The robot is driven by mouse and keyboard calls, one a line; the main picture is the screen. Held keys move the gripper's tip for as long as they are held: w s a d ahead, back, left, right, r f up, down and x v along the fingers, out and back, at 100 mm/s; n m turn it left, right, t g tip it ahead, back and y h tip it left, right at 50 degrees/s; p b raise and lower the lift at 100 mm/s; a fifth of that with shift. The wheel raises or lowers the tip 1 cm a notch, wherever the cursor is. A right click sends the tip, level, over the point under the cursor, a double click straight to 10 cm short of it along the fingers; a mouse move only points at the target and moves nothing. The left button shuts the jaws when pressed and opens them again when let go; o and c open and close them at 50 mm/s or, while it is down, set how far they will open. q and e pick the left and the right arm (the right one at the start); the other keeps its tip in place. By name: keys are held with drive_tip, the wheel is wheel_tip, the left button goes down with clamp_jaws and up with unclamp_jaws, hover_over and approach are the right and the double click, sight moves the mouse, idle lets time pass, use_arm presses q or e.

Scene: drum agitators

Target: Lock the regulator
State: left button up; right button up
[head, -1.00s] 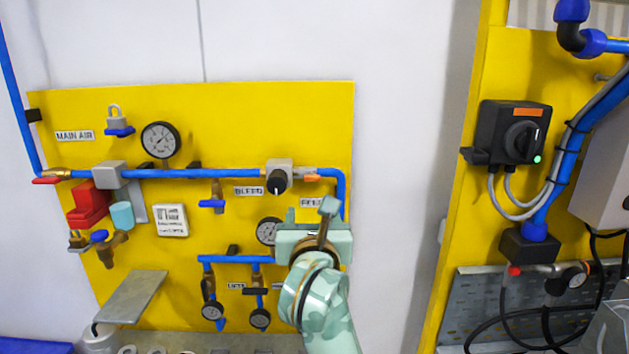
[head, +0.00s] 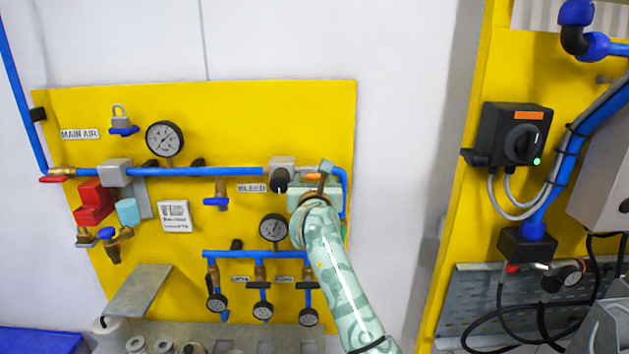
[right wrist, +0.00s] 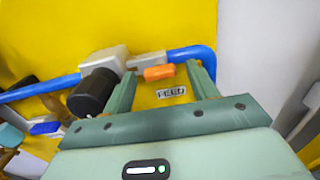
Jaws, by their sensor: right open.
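The regulator (head: 282,165) is a grey block with a black knob (head: 280,181) on the blue pipe, at the yellow board's upper right. In the right wrist view its black knob (right wrist: 94,93) lies just left of my left-hand finger, outside the jaws. A small orange piece (right wrist: 159,72) on the pipe to the right of the regulator shows between my fingertips. My left gripper is out of view.
A FEED label (right wrist: 171,92) sits below the orange piece. A gauge (head: 273,228) and a lower blue pipe (head: 232,254) are below the regulator. A black rotary switch (head: 514,137) is on the right panel.

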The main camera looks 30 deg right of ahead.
drive_tip(key=c, duration=1)
use_arm(q)
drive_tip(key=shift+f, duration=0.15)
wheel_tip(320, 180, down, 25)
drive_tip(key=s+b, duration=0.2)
drive_tip(key=b, duration=2.3)
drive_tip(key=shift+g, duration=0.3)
use_arm(e)
drive_tip(key=shift+a+f+m, duration=0.1)
drive_tip(key=shift+m, duration=8.9)
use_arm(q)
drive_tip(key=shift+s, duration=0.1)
use_arm(e)
drive_tip(key=o, duration=1)
